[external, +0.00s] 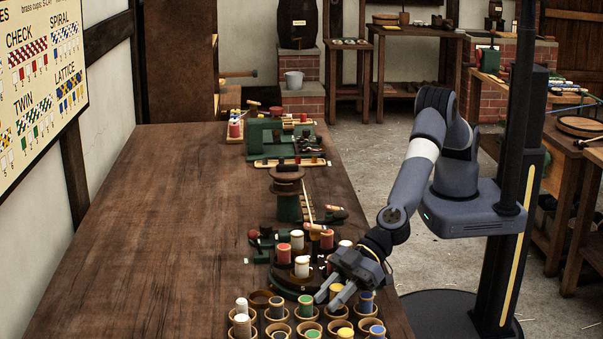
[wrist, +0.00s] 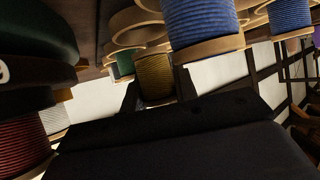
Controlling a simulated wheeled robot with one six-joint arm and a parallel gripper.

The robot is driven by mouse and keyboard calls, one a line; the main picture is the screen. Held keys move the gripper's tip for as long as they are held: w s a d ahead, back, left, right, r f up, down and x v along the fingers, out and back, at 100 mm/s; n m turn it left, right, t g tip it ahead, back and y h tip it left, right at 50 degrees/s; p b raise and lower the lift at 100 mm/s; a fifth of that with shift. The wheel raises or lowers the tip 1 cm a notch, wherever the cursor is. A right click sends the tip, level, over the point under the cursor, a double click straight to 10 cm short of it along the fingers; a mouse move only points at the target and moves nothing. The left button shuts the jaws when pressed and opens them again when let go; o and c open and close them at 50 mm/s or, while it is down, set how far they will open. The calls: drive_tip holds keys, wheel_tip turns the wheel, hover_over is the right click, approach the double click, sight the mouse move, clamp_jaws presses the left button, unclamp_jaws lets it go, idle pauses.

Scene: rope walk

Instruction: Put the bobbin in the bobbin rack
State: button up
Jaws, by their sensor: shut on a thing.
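My gripper (external: 335,293) is at the front of the long table, low over a cluster of round wooden cups that looks like the bobbin rack (external: 276,313). It is shut on a yellow bobbin (external: 337,288). In the wrist view the yellow bobbin (wrist: 155,78) shows between my two dark fingers, with its pale wooden flange. Several cups hold white, green, yellow and blue bobbins. A blue bobbin (external: 366,301) stands just right of my fingers; large blue bobbins (wrist: 203,22) also show in the wrist view. I cannot tell whether the held bobbin touches a cup.
A dark round stand (external: 291,281) with red and white bobbins (external: 302,266) is close behind and left of my gripper. Green fixtures (external: 288,200) stand farther along the table's right side. The left part of the table (external: 160,230) is bare.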

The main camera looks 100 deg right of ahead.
drive_tip(key=shift+d+f, duration=0.1)
drive_tip(key=shift+f, duration=0.4)
drive_tip(key=shift+f, duration=0.35)
drive_tip(key=shift+f, duration=0.1)
drive_tip(key=o, duration=1)
drive_tip(key=shift+c, duration=0.2)
drive_tip(key=shift+r, duration=0.55)
drive_tip(key=b+v, duration=0.1)
drive_tip(key=v, duration=1.1)
